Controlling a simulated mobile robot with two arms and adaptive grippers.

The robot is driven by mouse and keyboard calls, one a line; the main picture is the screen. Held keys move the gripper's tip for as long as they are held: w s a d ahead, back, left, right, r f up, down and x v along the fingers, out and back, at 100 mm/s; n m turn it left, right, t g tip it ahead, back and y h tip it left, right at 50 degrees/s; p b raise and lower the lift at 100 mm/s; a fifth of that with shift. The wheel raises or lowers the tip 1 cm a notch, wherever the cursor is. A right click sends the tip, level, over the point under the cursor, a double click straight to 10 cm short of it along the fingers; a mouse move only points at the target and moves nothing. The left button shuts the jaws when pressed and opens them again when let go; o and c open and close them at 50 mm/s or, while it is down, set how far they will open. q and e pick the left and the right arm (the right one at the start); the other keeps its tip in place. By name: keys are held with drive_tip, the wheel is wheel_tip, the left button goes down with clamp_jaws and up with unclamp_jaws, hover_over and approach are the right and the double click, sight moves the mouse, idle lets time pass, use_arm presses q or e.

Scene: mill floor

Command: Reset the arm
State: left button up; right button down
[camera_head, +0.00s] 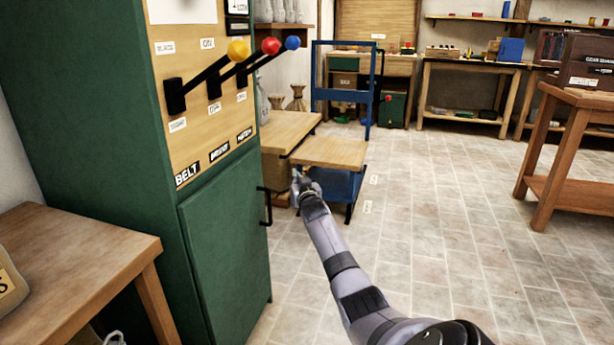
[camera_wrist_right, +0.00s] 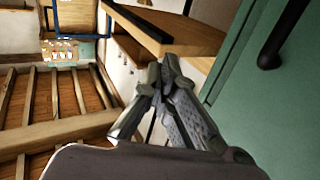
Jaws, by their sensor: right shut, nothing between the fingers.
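My right arm reaches forward from the bottom of the head view. Its gripper (camera_head: 300,185) is beside the green cabinet, in front of the small wooden-topped cart, and touches nothing that I can see. In the right wrist view the right gripper (camera_wrist_right: 163,85) is shut, with nothing between its fingers. The green cabinet (camera_head: 228,230) carries a wooden panel with three levers: a yellow knob (camera_head: 238,50), a red knob (camera_head: 270,46) and a blue knob (camera_head: 292,42). All three levers point up and to the right. My left gripper is not in view.
The cabinet door's black handle (camera_head: 266,206) is close to my right gripper; it also shows in the wrist view (camera_wrist_right: 284,36). The cart (camera_head: 332,152) stands ahead. A wooden table (camera_head: 70,255) is at left, another (camera_head: 575,97) at right. Tiled floor (camera_head: 440,230) is clear between.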

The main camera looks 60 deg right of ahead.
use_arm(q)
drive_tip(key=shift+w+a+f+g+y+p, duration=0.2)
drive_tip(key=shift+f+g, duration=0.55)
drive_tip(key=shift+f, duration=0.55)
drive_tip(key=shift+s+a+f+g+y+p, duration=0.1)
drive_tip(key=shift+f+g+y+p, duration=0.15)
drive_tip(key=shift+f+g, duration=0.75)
use_arm(e)
drive_tip(key=shift+s+d, duration=0.3)
drive_tip(key=shift+s, duration=0.5)
drive_tip(key=shift+s+d, duration=0.25)
drive_tip(key=shift+s, duration=0.5)
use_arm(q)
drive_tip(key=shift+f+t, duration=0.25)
use_arm(e)
drive_tip(key=shift+a, duration=0.1)
